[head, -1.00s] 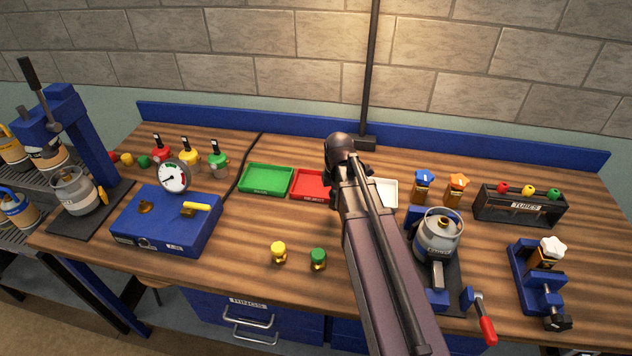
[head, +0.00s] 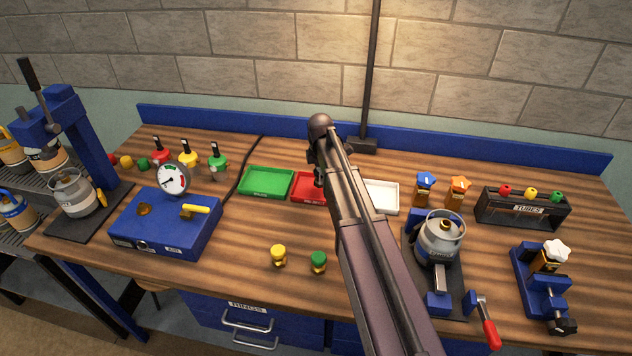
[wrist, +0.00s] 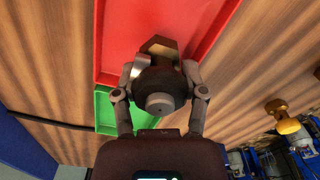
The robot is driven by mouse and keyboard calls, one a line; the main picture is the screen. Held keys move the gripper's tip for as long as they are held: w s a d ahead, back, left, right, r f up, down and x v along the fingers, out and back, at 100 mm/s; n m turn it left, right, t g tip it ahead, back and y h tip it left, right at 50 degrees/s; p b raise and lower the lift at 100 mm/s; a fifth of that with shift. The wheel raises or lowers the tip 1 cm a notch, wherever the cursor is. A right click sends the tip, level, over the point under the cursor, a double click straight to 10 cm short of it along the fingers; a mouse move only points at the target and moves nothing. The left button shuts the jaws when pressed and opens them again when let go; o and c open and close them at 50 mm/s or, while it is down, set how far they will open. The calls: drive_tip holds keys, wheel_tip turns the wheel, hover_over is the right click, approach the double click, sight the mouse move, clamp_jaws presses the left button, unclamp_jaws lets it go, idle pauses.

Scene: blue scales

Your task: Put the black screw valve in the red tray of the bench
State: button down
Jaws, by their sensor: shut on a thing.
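The black screw valve (wrist: 158,88) is held between the two fingers of my gripper (wrist: 160,76) in the wrist view. It has a dark round body, with a brownish angular part beyond it. My gripper is shut on it, directly over the red tray (wrist: 115,30) in that view. I cannot tell how high the valve is above the tray floor. In the head view the red tray (head: 302,188) sits between the green and white trays, partly covered by my arm. The valve is not clearly visible in the head view.
The green tray (head: 266,182) lies left of the red one and the white tray (head: 384,196) lies right. A blue gauge box (head: 165,222) stands at left. Yellow (head: 278,256) and green (head: 318,262) capped valves stand in front. A clamped cylinder (head: 440,238) stands at right.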

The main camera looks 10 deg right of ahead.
drive_tip(key=shift+w, duration=0.4)
drive_tip(key=shift+w+a+f+b, duration=0.1)
drive_tip(key=shift+w+f+b, duration=0.15)
drive_tip(key=shift+f+b, duration=1.6)
drive_tip(key=shift+f, duration=0.1)
drive_tip(key=shift+c, duration=0.7)
unclamp_jaws()
wheel_tip(320, 180, up, 12)
drive_tip(key=p, duration=1.2)
